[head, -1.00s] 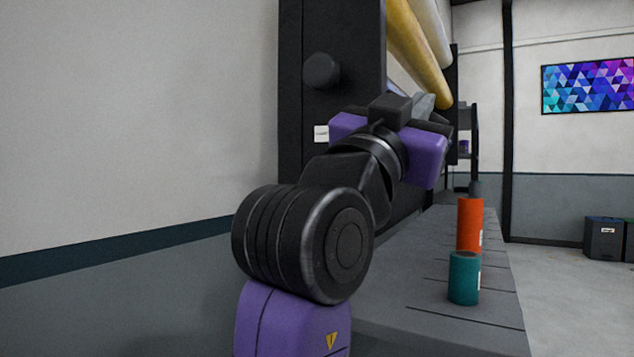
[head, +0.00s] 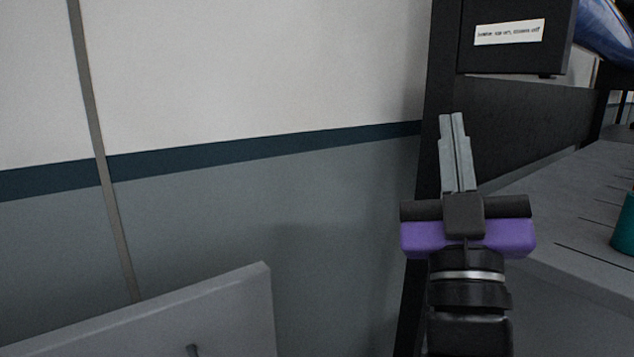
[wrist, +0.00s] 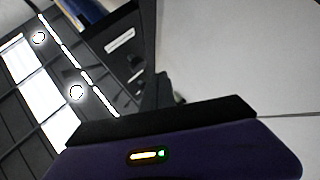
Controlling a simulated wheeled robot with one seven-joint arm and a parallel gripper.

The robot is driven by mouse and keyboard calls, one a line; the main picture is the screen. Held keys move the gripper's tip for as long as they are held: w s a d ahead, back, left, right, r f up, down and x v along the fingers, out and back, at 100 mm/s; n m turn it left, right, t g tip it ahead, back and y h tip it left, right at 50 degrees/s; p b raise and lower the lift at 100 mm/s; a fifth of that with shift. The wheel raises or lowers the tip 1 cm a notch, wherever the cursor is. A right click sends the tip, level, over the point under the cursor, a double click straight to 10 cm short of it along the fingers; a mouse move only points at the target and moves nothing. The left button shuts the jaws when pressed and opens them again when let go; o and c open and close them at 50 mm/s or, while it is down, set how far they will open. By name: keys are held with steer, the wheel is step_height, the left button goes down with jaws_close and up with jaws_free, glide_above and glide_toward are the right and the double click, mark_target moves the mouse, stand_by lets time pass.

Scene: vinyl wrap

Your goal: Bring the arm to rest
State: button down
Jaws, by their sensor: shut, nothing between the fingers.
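My gripper (head: 452,120) is in the head view, right of the middle. Its two grey fingers point up and lie together with nothing between them. The purple and black gripper body is below the fingers, and part of my arm shows under it. The gripper shows in front of the dark frame of the machine and the wall. In the wrist view, the purple gripper housing fills the bottom, and the fingertips do not show.
A grey bench (head: 590,190) stands at right, with a teal roll (head: 626,225) cut by the picture edge. A black box with a white label (head: 509,32) is above. A grey panel (head: 200,310) is at lower left. The wall (head: 250,80) is bare.

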steer(key=s+d+f+n+g+y, duration=0.1)
steer(key=s+f+g+y, duration=0.1)
steer(key=s+f, duration=0.65)
steer(key=s+f+g+y, duration=0.2)
steer(key=s+f+y, duration=0.1)
steer(key=f, duration=1.1)
steer(key=s+d+f+n+g+y, duration=0.1)
steer(key=s+f+g+y, duration=0.1)
steer(key=s+f, duration=0.65)
steer(key=s+d+f+m+g+h, duration=0.35)
steer(key=s+f+g, duration=0.25)
steer(key=s+f, duration=0.9)
step_height(320, 180, up, 14)
steer(key=p, duration=1.3)
steer(key=shift+s+a+y, duration=0.15)
steer(key=shift+s+y, duration=0.2)
steer(key=shift+s, duration=0.1)
steer(key=c, duration=2.1)
jaws_free()
steer(key=shift+f, duration=0.15)
